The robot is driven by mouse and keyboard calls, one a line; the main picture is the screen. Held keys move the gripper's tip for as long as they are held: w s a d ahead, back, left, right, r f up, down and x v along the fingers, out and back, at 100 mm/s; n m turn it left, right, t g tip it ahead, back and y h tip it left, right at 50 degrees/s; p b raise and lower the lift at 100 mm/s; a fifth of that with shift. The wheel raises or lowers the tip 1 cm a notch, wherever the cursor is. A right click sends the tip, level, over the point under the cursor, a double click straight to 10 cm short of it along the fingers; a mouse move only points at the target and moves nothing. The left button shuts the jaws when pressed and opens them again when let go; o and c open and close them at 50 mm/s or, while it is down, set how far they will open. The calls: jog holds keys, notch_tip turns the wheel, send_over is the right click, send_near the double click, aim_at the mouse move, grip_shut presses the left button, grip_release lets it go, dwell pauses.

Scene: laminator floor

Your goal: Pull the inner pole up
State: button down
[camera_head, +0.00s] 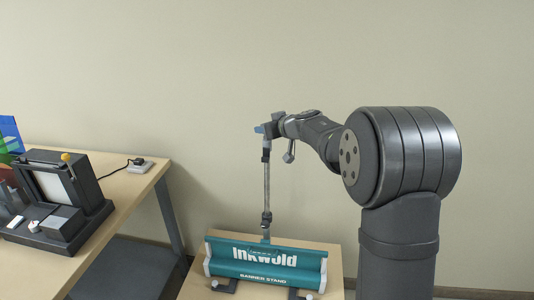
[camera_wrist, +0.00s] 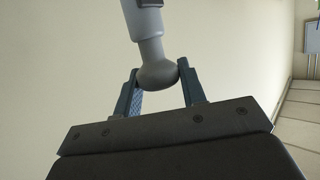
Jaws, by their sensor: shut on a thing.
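A teal banner stand (camera_head: 225,268) stands on a small wooden table, its "Inkwold" header and "BANNER STAND" lettering facing me. A thin silver pole (camera_head: 266,185) rises upright from behind its middle, with a dark collar (camera_head: 266,218) low down and another fitting near the top. My gripper (camera_head: 264,131) is at the pole's top end, high above the stand. In the wrist view, my gripper's blue fingers (camera_wrist: 158,72) are shut on the rounded grey end (camera_wrist: 157,77) of the pole, one finger on each side. The grey shaft runs away beyond it.
A wooden table (camera_head: 125,190) on the left bears a black machine (camera_head: 85,180), a small grey box and a socket block (camera_head: 139,165) with a cable. A plain wall stands behind. The air around and above the pole is clear.

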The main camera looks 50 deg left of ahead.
notch_tip(320, 180, up, 8)
jog(key=shift+f, duration=0.2)
jog(key=shift+r, duration=0.1)
jog(key=c, duration=0.9)
grip_release()
jog(key=shift+d, duration=0.1)
jog(key=v, duration=1.7)
jog(key=shift+d, duration=0.15)
jog(key=x, duration=1.7)
jog(key=shift+a+f, duration=0.2)
jog(key=shift+a, duration=0.1)
